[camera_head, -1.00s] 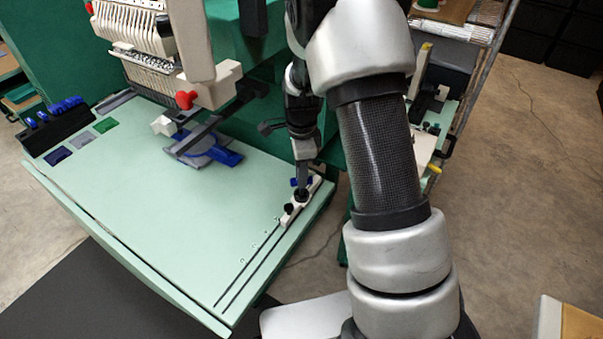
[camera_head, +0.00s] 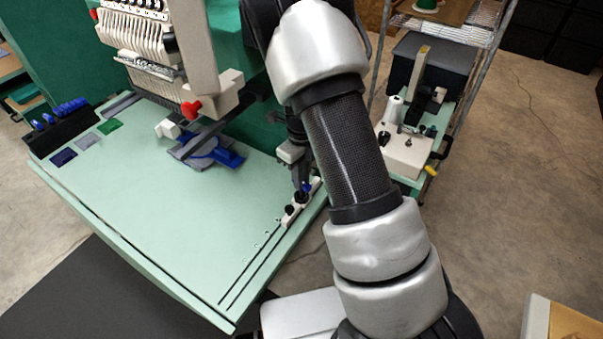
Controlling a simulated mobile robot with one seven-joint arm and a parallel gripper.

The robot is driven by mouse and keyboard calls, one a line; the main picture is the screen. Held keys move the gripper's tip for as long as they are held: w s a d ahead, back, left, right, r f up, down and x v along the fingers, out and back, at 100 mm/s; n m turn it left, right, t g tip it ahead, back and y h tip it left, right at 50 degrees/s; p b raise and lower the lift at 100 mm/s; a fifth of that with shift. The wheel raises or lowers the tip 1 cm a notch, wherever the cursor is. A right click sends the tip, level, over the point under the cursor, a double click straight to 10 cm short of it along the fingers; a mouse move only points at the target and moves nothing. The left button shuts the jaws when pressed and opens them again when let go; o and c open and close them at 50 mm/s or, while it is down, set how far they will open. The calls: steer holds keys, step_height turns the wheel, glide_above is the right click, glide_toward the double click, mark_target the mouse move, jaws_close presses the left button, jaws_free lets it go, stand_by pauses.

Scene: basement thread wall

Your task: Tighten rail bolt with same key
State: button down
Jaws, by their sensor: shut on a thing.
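A white clamp block (camera_head: 292,218) with dark round bolt heads sits on the slotted rail (camera_head: 250,265) near the right edge of the pale green table. A small blue piece, seemingly the key (camera_head: 307,187), shows just above the block's far end. My gripper (camera_head: 302,182) points down over that end and is shut on the key. My arm hides part of the gripper's right side. I cannot tell whether the key's tip is seated in the bolt.
An embroidery machine head (camera_head: 150,45) with a red knob stands over the table's back. A blue clamp (camera_head: 215,152) lies below it. A rack of blue-handled tools (camera_head: 60,125) is at the left. A cart (camera_head: 410,150) stands at the right. The middle of the table is clear.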

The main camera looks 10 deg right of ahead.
steer(key=shift+r+m, duration=0.1)
steer(key=shift+m, duration=0.2)
steer(key=shift+n, duration=0.8)
steer(key=shift+r+p, duration=2.8)
steer(key=shift+r, duration=0.2)
